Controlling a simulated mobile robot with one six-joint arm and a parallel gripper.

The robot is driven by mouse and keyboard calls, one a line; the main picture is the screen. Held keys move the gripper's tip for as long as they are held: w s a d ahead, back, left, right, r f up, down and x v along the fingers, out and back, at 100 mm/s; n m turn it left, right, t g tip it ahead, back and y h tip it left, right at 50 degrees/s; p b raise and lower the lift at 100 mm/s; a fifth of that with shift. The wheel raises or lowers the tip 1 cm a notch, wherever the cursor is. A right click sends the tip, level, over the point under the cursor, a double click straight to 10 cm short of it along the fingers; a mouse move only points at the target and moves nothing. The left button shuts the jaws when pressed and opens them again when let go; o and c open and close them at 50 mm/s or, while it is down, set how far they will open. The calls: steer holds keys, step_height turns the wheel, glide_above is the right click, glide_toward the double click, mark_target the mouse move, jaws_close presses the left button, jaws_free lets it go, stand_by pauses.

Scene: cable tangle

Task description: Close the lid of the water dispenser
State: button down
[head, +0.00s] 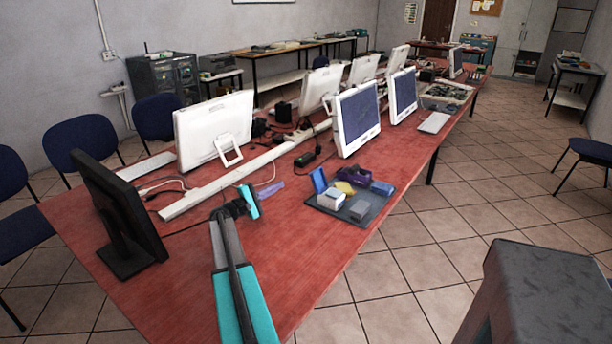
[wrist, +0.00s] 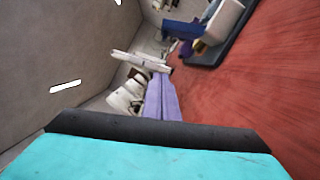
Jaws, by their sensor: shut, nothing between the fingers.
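I cannot pick out a water dispenser or its lid with certainty in either view. In the head view a tilted blue panel (head: 319,180) stands beside a small white box (head: 331,200) on a dark tray (head: 342,215); whether the panel is a lid I cannot tell. My gripper (head: 250,201) is shut and empty, held over the red table to the left of the tray and apart from it. The purple piece also shows in the wrist view (wrist: 162,100), past the teal and black gripper part at the bottom.
The tray also holds a grey box (head: 359,210), a yellow item (head: 345,188) and blue and purple items. A black monitor (head: 118,205) stands left of my arm, white monitors behind. The red table (head: 290,240) is bare between my gripper and the tray.

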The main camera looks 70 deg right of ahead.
mark_target(317, 180)
steer(key=shift+d, duration=0.15)
steer(key=p+x, duration=0.2)
steer(key=x, duration=0.7)
steer(key=shift+s+d+r, duration=0.1)
steer(key=shift+s+d, duration=0.15)
steer(key=shift+d, duration=0.05)
steer(key=shift+s+a+r+p, duration=0.15)
steer(key=shift+s+r+p, duration=0.15)
steer(key=shift+s, duration=0.3)
steer(key=shift+s+a+r+p, duration=0.2)
steer(key=shift+s+p, duration=0.05)
steer(key=shift+s, duration=0.35)
steer(key=shift+s+a+r+p, duration=0.15)
steer(key=shift+s+r+p, duration=0.15)
steer(key=shift+s, duration=0.3)
steer(key=shift+f, duration=0.1)
